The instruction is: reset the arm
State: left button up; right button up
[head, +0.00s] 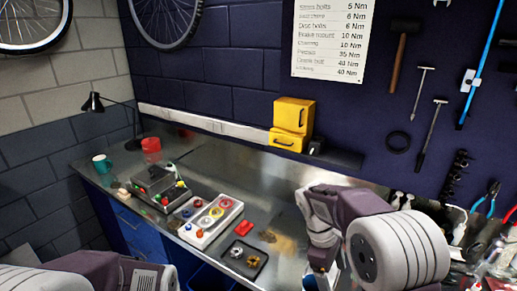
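My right arm (350,212) comes in at the lower right, bent, with its far end pointing down over the front edge of the bench. The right gripper (322,272) is at the low end of this arm, near the bottom of the picture. Its fingers are too small and dark to tell whether they are open or shut. My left arm (105,272) shows only as links along the bottom left edge. Its gripper is out of the picture.
Yellow boxes (293,115) stand at the wall. Tools crowd the right; the bench middle is mostly clear.

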jog(key=s+a+f+m+t+y, duration=0.2)
jog(key=s+f+m, duration=0.4)
jog(key=s+m, duration=0.3)
jog(key=shift+s+f+m+t+y, duration=0.35)
jog(key=shift+m+t+y, duration=0.35)
jog(key=shift+m, duration=0.5)
jog(key=shift+s, duration=0.1)
